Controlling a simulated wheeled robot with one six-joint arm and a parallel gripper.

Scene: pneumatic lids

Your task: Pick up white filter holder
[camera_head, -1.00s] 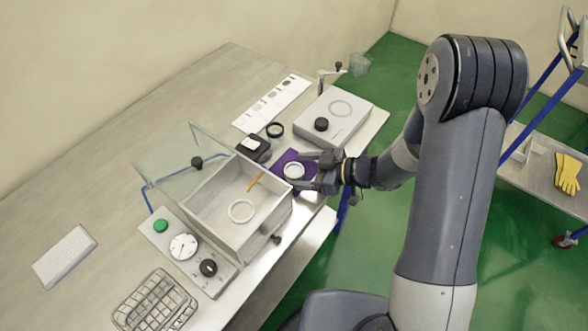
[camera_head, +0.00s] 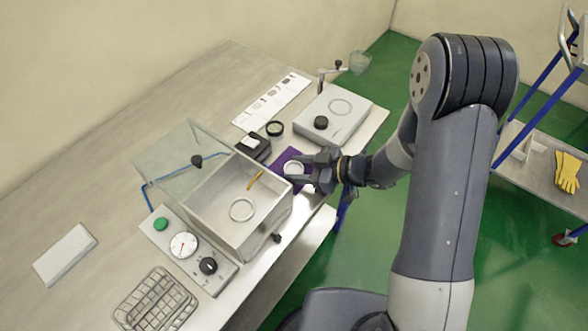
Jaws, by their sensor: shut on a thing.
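The white filter holder (camera_head: 292,168) is a small round white ring over the purple mat (camera_head: 280,160), to the right of the open box. My gripper (camera_head: 299,168) reaches in from the right, with one finger on the far side of the holder and one on the near side. It is shut on the holder. Whether the holder is clear of the mat or touching it, I cannot tell. The fingers and wrist hide the mat's right part.
The grey box (camera_head: 205,205) with a raised clear lid (camera_head: 180,150) stands left, holding a white ring (camera_head: 241,209) and an orange strip. A black device (camera_head: 253,147), a dark ring (camera_head: 274,128) and a grey plate unit (camera_head: 335,112) stand behind.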

